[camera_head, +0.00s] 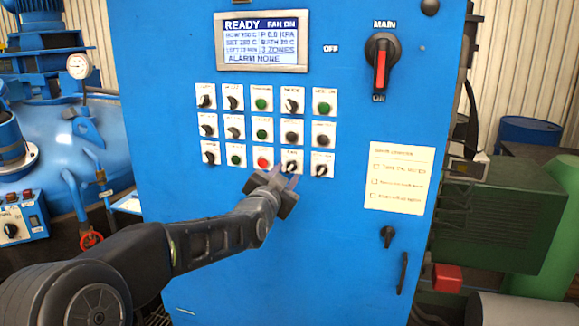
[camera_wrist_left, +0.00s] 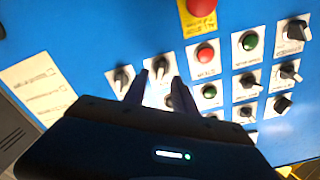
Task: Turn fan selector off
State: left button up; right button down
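The fan selector (camera_head: 292,167) is a black knob on a white plate, fourth from the left in the bottom row of the blue cabinet's switches. My left gripper (camera_head: 284,180) is in front of it, just below and to the left in the head view. The display (camera_head: 261,42) reads READY and FAN ON. My right gripper is not in view.
A red button (camera_head: 263,162) sits left of the fan selector and another black selector (camera_head: 320,170) sits right of it. A red-handled main switch (camera_head: 381,63) is at the upper right. A yellow-plated red stop button (camera_wrist_left: 200,6) shows in the wrist view.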

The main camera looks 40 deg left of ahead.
aim_at(290, 168)
pick_arm(q)
jog(key=shift+p+x, duration=0.55)
jog(key=shift+x, duration=1.45)
jog(key=shift+s, duration=0.1)
grip_shut()
